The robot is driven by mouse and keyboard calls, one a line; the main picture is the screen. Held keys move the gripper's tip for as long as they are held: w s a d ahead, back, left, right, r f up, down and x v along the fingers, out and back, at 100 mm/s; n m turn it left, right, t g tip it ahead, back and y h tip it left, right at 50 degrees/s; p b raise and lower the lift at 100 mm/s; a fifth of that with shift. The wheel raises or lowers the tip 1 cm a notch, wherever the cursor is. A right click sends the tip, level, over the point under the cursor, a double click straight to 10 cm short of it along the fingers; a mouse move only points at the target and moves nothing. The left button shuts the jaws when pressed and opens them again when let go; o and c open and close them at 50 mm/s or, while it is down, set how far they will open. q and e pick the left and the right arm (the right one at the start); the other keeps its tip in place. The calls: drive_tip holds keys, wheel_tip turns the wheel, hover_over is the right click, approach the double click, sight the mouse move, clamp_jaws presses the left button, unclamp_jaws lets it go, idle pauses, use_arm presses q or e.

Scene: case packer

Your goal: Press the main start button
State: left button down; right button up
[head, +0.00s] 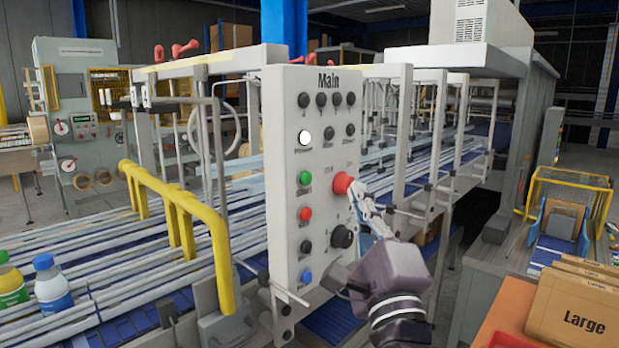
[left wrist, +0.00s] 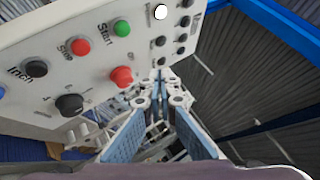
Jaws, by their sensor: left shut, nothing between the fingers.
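The main control panel (head: 326,240) is an upright pale box headed "Main". Its green start button (head: 305,177) is on the left column, above the red stop button (head: 305,214). The green button also shows in the left wrist view (left wrist: 122,28), labelled "Start". My left gripper (head: 354,190) is shut and empty, its tips beside the large red button (head: 342,183), right of the green one. In the left wrist view the fingertips (left wrist: 158,78) are just right of that red button; I cannot tell whether they touch it. My right gripper is in neither view.
A white lit button (head: 304,137) and several black knobs share the panel. A yellow rail (head: 180,205) and conveyor lanes lie to the left, with bottles (head: 52,285) at far left. Boxes marked "Large" (head: 574,306) stand at the lower right.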

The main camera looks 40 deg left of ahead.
sight(306, 179)
use_arm(q)
drive_tip(key=a, duration=0.7)
drive_tip(key=shift+w+a, duration=0.25)
drive_tip(key=shift+w, duration=0.05)
drive_tip(key=shift+a, duration=0.15)
idle(1.0)
drive_tip(key=shift+a, duration=0.35)
